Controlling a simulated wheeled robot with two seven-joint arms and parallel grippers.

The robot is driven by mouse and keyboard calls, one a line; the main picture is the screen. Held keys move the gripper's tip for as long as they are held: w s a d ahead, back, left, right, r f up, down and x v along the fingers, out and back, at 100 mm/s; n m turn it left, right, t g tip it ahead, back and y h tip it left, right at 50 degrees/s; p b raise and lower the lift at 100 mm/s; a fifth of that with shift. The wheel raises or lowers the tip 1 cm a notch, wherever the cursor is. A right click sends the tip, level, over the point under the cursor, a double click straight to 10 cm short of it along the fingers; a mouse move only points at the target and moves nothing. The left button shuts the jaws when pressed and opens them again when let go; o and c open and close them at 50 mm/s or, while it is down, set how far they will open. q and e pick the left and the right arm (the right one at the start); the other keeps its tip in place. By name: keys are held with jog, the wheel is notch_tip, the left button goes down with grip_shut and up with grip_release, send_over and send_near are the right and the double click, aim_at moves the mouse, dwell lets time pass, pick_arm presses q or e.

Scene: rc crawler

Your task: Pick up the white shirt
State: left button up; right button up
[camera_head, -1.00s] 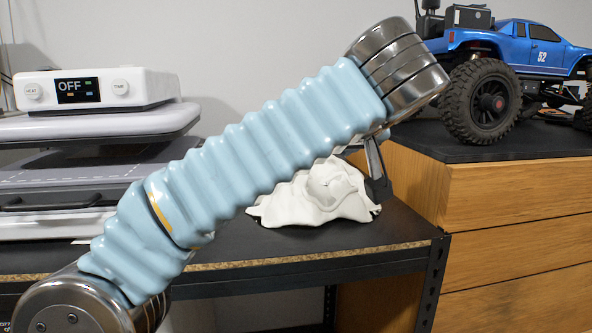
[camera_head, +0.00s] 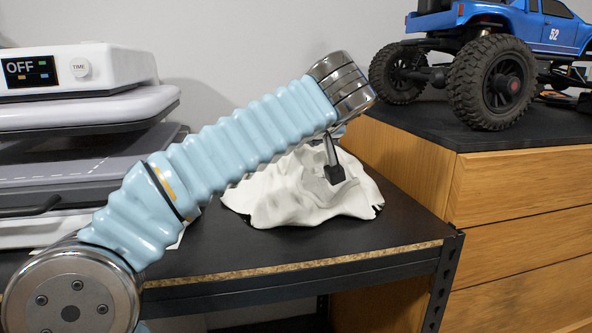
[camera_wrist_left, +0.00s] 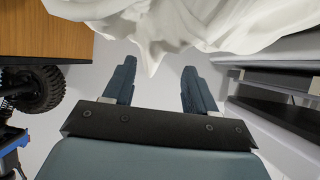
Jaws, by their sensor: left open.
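The white shirt (camera_head: 290,190) lies crumpled in a heap on the dark shelf top, left of the wooden drawer cabinet. It also shows in the left wrist view, where its folds (camera_wrist_left: 185,20) hang across the top of the picture. My left arm crosses the head view from lower left. One finger of my left gripper (camera_head: 335,172) shows in front of the shirt; the rest is hidden by the wrist. In the left wrist view my left gripper (camera_wrist_left: 158,85) is open, with a fold of shirt near and just beyond its fingertips. Whether they touch is unclear.
A heat press (camera_head: 75,110) with an OFF display stands left on the shelf top (camera_head: 345,240). A blue RC crawler (camera_head: 490,60) stands on the wooden cabinet (camera_head: 520,190) at the right. Bare shelf lies in front of the shirt.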

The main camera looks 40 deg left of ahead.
pick_arm(q)
jog(key=x, duration=0.3)
jog(key=shift+w+a, duration=0.3)
jog(key=shift+w, duration=0.05)
jog(key=shift+c, duration=0.2)
grip_shut()
